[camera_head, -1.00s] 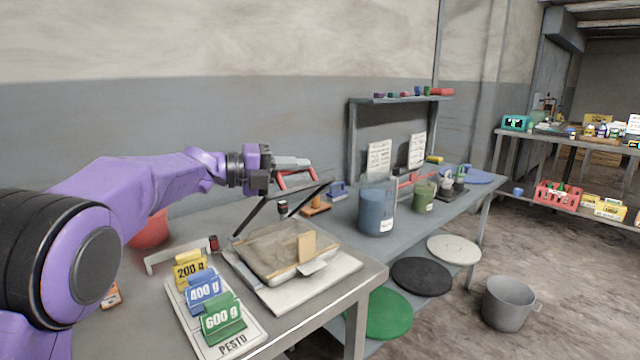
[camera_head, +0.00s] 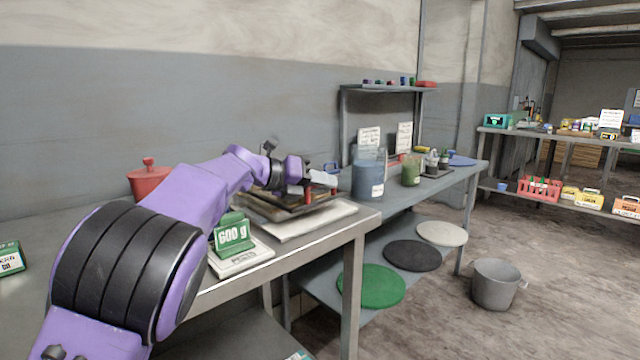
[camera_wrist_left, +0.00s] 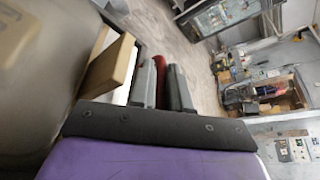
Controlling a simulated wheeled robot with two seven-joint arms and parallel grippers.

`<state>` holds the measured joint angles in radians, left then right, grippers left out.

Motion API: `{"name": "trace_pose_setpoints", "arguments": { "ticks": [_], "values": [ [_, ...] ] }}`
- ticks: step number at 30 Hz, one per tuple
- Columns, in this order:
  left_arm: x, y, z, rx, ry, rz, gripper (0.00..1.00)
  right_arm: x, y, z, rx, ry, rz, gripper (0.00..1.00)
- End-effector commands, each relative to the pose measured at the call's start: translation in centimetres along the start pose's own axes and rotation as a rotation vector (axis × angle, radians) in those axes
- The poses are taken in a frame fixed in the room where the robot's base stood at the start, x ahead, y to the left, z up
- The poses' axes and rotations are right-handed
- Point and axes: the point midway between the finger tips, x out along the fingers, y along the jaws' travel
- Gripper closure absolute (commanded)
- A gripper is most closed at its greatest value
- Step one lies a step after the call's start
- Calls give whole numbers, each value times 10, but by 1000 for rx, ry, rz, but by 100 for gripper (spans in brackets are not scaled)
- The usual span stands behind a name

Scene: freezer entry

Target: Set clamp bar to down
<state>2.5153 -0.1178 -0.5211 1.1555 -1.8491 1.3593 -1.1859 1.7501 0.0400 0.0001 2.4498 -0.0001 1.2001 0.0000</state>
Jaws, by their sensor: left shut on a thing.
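The clamp bar (camera_head: 278,206) is a dark frame with a red handle (camera_head: 308,195). It lies low, close over the flat press bed (camera_head: 325,215) on the near table. My left gripper (camera_head: 322,178) is at the handle and shut on it; the arm hides much of the frame. In the left wrist view the two grey fingers of my left gripper (camera_wrist_left: 163,88) stand close together, with a bit of the red handle (camera_wrist_left: 161,62) between them. Whether the bar touches the bed fully is hidden. My right gripper is not in view.
A green 600 g block (camera_head: 233,235) stands on a white board at the table's front edge, close to my left arm. A red pot (camera_head: 149,180) stands behind the arm. A blue jar (camera_head: 368,180) is to the right. A metal bucket (camera_head: 497,284) stands on the floor.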

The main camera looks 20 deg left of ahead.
Motion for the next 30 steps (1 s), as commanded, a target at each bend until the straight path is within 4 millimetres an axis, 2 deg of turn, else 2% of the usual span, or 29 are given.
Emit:
{"name": "trace_pose_setpoints", "arguments": {
  "ticks": [4, 18, 19, 20, 30],
  "values": [
    [3, 5, -6, -4, 1, 0, 100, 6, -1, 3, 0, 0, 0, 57],
    [4, 8, -10, -8, 6, 1, 100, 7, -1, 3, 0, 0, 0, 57],
    [4, 8, -10, -8, 6, 2, 74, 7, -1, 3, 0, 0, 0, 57],
    [4, 8, -10, -7, 6, 2, 64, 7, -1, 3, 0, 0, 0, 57],
    [3, 8, -8, -7, 2, 4, 62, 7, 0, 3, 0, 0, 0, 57]
  ]
}}
